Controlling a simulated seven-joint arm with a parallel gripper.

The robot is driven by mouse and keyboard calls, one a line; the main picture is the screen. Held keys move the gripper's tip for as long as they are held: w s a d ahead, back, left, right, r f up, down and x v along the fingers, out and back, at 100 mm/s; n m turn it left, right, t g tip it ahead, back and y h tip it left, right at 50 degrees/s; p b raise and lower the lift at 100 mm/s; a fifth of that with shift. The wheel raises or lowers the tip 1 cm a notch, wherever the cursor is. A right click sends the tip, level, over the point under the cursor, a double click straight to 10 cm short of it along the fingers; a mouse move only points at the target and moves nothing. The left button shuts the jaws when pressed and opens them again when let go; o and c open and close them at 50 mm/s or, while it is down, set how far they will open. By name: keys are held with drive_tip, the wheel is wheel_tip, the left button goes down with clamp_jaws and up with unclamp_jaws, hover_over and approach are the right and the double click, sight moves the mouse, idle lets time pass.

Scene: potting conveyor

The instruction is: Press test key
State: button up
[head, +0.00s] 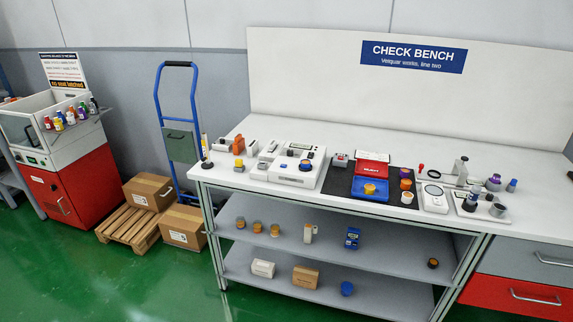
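No test key can be singled out for certain at this size. A white instrument (297,174) with a dark round part and small coloured marks on top stands left of the middle of the check bench. A small grey box (339,159) with a red spot on top sits to its right. A white flat device (434,199) with a round face lies right of the dark mat. Any key labels are too small to read. My gripper is not in view.
A small lever stand (461,168) is at the right. Shelves below hold boxes. A blue hand truck (158,90) stands left of the bench.

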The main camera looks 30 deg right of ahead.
clamp_jaws()
idle(0.6)
idle(1.2)
